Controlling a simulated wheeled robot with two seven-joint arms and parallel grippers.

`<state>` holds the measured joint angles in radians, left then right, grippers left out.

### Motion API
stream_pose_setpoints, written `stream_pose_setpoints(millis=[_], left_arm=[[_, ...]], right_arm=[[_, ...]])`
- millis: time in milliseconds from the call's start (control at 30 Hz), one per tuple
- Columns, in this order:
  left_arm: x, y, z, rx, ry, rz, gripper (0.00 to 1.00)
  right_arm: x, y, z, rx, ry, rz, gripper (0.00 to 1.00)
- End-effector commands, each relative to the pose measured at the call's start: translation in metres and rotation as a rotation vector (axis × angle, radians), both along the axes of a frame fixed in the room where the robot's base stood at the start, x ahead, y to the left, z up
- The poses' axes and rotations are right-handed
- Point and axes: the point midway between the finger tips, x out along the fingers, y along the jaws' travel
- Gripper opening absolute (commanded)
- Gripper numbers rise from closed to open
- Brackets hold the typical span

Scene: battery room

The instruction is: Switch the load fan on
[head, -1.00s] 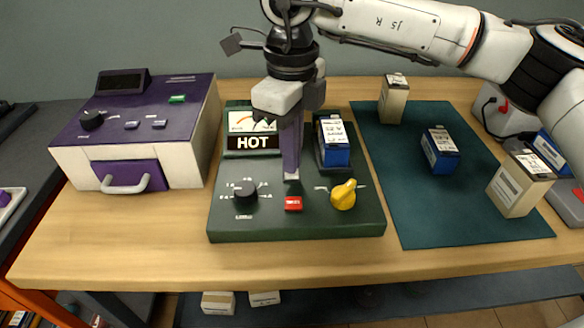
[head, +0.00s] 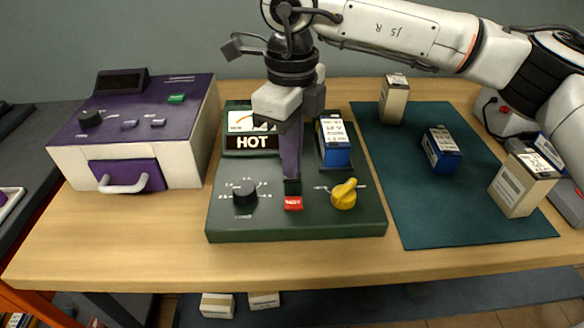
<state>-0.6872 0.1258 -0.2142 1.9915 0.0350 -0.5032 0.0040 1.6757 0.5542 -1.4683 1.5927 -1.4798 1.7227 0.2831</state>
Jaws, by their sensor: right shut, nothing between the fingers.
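The green tester (head: 330,228) stands on the wooden table with a lit HOT sign (head: 251,142) and a dial meter (head: 245,120). On its front part are a black knob (head: 245,193), a small red switch (head: 293,203) and a yellow knob (head: 343,194). The red switch's lettering is too small to read. My right gripper (head: 292,186) is shut and empty, pointing down just behind the red switch. Whether its tip touches the switch I cannot tell. A blue battery (head: 334,147) sits in the tester's bay, right of the gripper. My left gripper is not in view.
A purple and white machine (head: 120,140) with a handle stands left of the tester. A dark green mat (head: 420,215) on the right carries a blue battery (head: 441,149) and pale battery boxes (head: 394,98). The table's front strip is clear.

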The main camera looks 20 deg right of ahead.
Motion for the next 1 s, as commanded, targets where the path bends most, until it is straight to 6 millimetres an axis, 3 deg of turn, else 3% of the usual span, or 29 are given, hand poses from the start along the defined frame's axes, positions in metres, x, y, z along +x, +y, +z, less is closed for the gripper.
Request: stream_pose_setpoints(millis=[167, 1000], left_arm=[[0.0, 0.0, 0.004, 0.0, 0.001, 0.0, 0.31], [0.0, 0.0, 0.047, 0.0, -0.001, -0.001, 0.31]], right_arm=[[-0.001, 0.0, 0.003, -0.003, 0.006, 0.0, 0.0], [-0.001, 0.0, 0.069, -0.001, 0.004, 0.001, 0.0]])
